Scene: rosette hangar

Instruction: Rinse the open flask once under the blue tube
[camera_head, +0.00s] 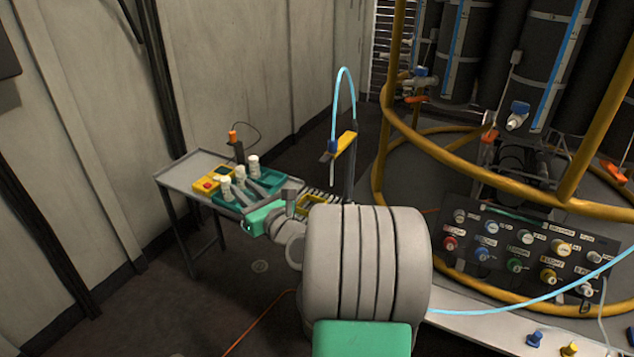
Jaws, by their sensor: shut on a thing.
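The light blue tube (345,72) arches over a thin dark stand, and its end hangs down beside a yellow bracket (346,141). Several small white flasks stand at the teal rack on the grey side table: one at the back (253,161), one at the front left (225,185) and one between them (240,172). They are too small to tell which is open. My gripper (239,183), with grey fingers and a green body, reaches over the rack. It appears shut around the middle flask, left of and apart from the blue tube. My arm hides part of the rack.
The side table (175,178) carries a yellow box with a red button (207,185) and an orange-topped post (233,137). A yellow slotted tray (313,201) lies right of the rack. Yellow rails (385,130) and a knob panel (520,250) stand at right.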

